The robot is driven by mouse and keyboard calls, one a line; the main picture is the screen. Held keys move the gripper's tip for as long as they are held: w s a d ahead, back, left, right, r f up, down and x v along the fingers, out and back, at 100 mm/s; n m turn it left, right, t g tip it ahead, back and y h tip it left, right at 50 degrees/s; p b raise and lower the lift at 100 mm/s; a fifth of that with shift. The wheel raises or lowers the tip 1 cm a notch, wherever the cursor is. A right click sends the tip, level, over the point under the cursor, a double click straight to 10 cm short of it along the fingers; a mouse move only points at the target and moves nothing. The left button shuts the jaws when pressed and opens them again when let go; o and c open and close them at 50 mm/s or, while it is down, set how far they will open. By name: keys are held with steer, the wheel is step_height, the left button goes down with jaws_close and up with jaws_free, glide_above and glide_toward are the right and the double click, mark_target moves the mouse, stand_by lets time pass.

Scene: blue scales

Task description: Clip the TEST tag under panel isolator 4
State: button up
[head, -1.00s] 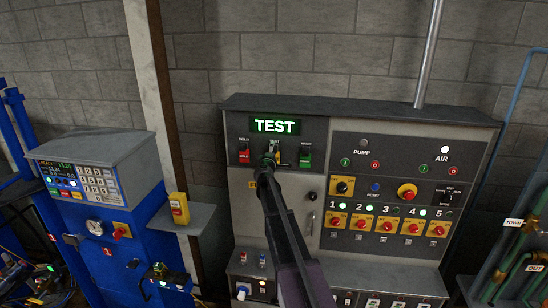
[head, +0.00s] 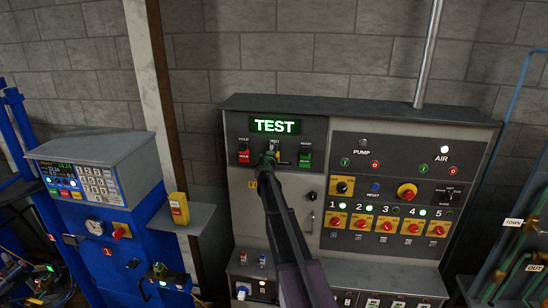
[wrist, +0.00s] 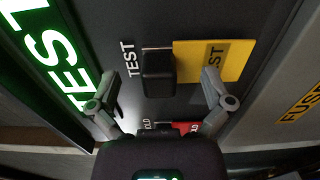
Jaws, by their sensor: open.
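The yellow TEST tag (wrist: 225,60) hangs from a black clip (wrist: 158,72) beside the printed word TEST in the wrist view. My gripper (wrist: 158,88) is open, with one finger on each side of the clip; one finger overlaps the tag in the picture. I cannot tell whether either touches. In the head view my gripper (head: 268,158) covers most of the tag, below the lit TEST display. Isolator 4 (head: 413,228) is a red knob on a yellow plate, at the lower right of the panel. Its lamp is lit, and a small fitting (head: 408,241) shows below it.
A red HOLD tag (head: 243,157) hangs left of my gripper, and a green tag (head: 305,160) hangs right. Isolators 3 (head: 386,226) and 5 (head: 437,231) flank isolator 4. A red knob (head: 407,192) stands out above the row. A blue machine (head: 112,218) stands left.

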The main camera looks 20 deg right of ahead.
steer(key=shift+f+b, duration=0.7)
stand_by(0.7)
steer(key=shift+s+r, duration=0.15)
steer(key=shift+s, duration=0.05)
steer(key=c, duration=1.2)
steer(key=shift+w, duration=0.15)
jaws_close()
steer(key=shift+s+a+f, duration=0.2)
steer(key=shift+s+a, duration=0.35)
steer(key=shift+s, duration=0.25)
steer(key=shift+s, duration=0.1)
steer(key=shift+s+a, duration=0.35)
steer(key=shift+s, duration=0.05)
